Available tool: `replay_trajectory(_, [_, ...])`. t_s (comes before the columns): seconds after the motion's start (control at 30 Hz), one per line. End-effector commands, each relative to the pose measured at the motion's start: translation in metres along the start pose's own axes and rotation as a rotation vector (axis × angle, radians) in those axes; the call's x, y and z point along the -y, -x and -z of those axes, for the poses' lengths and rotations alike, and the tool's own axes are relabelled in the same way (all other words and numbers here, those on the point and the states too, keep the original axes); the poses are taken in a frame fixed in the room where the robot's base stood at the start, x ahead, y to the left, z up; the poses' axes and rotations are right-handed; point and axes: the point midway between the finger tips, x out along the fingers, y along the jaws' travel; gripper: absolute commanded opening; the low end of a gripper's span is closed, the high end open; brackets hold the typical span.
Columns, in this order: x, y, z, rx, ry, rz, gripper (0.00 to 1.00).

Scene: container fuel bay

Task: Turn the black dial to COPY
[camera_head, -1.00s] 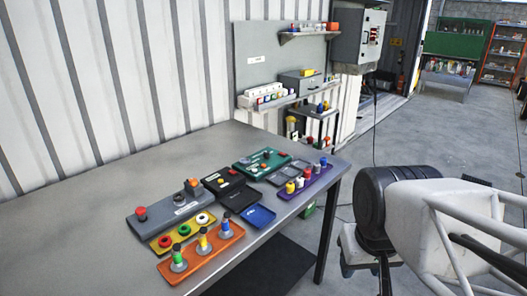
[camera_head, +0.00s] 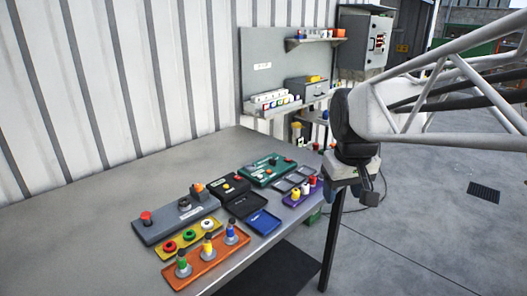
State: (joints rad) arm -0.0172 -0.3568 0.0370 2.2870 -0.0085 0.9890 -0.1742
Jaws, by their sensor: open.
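A small black dial (camera_head: 184,203) stands on a long grey panel (camera_head: 165,228) on the grey table. A white label strip lies in front of the dial; its lettering is too small to read, so I cannot tell where the dial points. A red button (camera_head: 147,217) sits at the panel's left end and an orange block (camera_head: 198,189) at its right end. My gripper (camera_head: 369,196) hangs beyond the table's right edge, well to the right of the dial and apart from everything. It is open and I see nothing in it.
In front of the panel lie a yellow tray (camera_head: 212,229) with coloured rings and an orange tray (camera_head: 178,283) with several capped pegs. Black, blue, green and purple trays crowd the table's right end. The table's left part (camera_head: 60,230) is bare.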

Motion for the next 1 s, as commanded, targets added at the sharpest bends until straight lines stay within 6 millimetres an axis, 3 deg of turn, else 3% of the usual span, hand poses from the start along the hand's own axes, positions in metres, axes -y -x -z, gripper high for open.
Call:
replay_trajectory(0.53, [-0.012, -0.004, 0.135, 0.036, 0.170, 0.014, 0.56])
replay_trajectory(1.0, [-0.018, -0.029, 0.247, 0.065, 0.316, 0.030, 0.56])
